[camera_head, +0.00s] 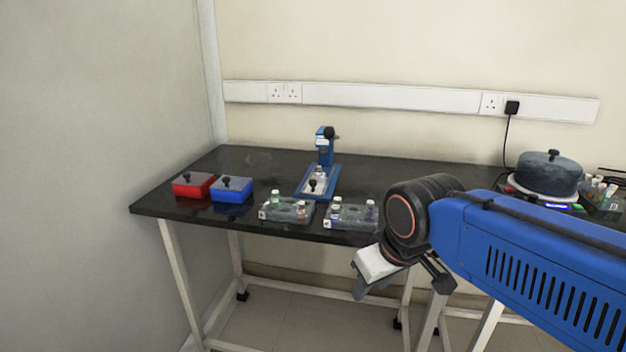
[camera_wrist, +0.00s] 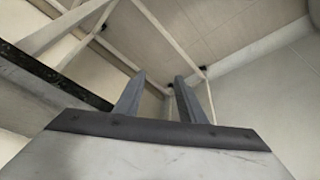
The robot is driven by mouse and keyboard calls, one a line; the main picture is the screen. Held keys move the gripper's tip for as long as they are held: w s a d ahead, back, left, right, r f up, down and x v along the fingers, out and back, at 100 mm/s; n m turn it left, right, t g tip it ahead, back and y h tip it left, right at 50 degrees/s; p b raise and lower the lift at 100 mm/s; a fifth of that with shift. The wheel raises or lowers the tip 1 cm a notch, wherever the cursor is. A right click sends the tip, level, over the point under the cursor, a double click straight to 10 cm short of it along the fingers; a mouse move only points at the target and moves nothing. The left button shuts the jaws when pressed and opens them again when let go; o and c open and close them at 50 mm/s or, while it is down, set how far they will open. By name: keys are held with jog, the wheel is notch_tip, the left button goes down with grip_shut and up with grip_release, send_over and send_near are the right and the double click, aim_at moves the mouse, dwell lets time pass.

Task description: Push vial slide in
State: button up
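A blue stand (camera_head: 326,150) with an upright post stands on the black table. On its base lies a pale slide (camera_head: 316,183) that carries a small vial (camera_head: 319,172) and a black knob at its near end. How far the slide is out is too small to tell. My gripper (camera_head: 399,289) hangs in front of the table's near edge, below the table top, well to the right of and nearer than the stand. In the wrist view its two fingers (camera_wrist: 158,98) are apart with nothing between them. The stand is not in the wrist view.
Two clear racks with vials, a left one (camera_head: 286,211) and a right one (camera_head: 350,215), stand near the table's front edge. A red box (camera_head: 193,186) and a blue box (camera_head: 231,190) sit at left. A round grey-lidded device (camera_head: 548,176) stands at right. White table legs (camera_head: 183,275) are below.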

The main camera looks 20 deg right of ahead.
jog(key=w+r+n+g, duration=0.1)
jog(key=w+r+n, duration=0.4)
jog(key=w+r, duration=0.35)
notch_tip(320, 180, up, 16)
jog(key=n+g+h, duration=0.3)
jog(key=n+h, duration=0.1)
jog(key=n, duration=1)
send_over(313, 181)
jog(key=s+a, duration=0.1)
jog(key=a, duration=0.6)
jog(key=x, duration=1.7)
jog(key=shift+f, duration=0.2)
jog(key=shift+c, duration=0.2)
jog(key=shift+w+d, duration=0.1)
grip_shut()
